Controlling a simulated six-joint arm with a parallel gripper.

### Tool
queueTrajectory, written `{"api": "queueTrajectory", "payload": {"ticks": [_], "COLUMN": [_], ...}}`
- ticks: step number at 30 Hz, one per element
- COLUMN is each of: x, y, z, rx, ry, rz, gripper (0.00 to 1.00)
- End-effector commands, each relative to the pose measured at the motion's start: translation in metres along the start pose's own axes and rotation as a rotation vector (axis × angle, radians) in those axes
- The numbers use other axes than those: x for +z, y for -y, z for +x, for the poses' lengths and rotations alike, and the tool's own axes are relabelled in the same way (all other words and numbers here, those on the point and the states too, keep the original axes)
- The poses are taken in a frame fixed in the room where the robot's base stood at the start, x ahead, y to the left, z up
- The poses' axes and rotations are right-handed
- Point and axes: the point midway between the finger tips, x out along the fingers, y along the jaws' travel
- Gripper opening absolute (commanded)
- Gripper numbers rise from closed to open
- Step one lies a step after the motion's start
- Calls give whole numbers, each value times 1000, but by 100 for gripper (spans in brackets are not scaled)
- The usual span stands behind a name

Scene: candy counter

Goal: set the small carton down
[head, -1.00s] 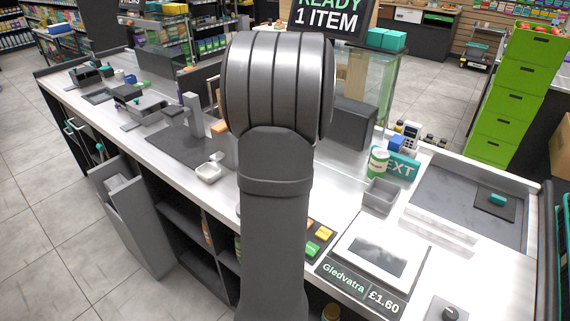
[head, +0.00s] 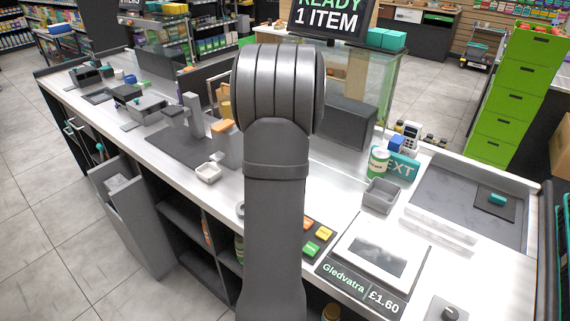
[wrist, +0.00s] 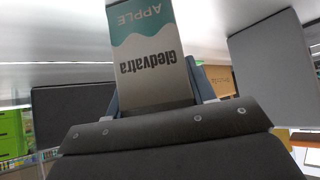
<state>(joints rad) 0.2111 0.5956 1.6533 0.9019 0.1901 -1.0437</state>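The small carton (wrist: 150,55) shows in the wrist view, with a white and teal face printed "Gledvatra" and "APPLE" upside down in the picture. My gripper (wrist: 160,90) has a grey-blue finger on each side of it and is shut on it. The carton's far end runs out at the top edge, so I cannot tell whether it touches the white counter (wrist: 50,35). In the head view my own arm hides the gripper and the carton.
The counter (head: 335,205) holds a grey open bin (head: 381,196), a green-and-white tin (head: 378,162), a teal NEXT sign (head: 402,167) and a scale with a price display (head: 362,299).

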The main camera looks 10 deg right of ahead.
Motion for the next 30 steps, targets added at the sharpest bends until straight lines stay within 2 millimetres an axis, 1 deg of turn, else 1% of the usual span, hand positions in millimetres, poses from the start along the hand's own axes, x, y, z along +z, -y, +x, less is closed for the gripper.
{"api": "queueTrajectory", "payload": {"ticks": [1, 2, 3, 13, 20, 26, 30], "x": [0, -1, -1, -3, -13, -31, -29], "y": [0, 0, 0, 0, 0, 0, -28], "z": [0, 0, 0, -2, -12, -30, -60], "rx": [0, 0, 0, 0, 0, 1, 5], "ry": [0, -1, -1, -2, -5, -5, -5], "rz": [0, 0, 0, -1, -2, -2, 4], "gripper": [18, 16, 11, 11, 11, 11, 11]}}
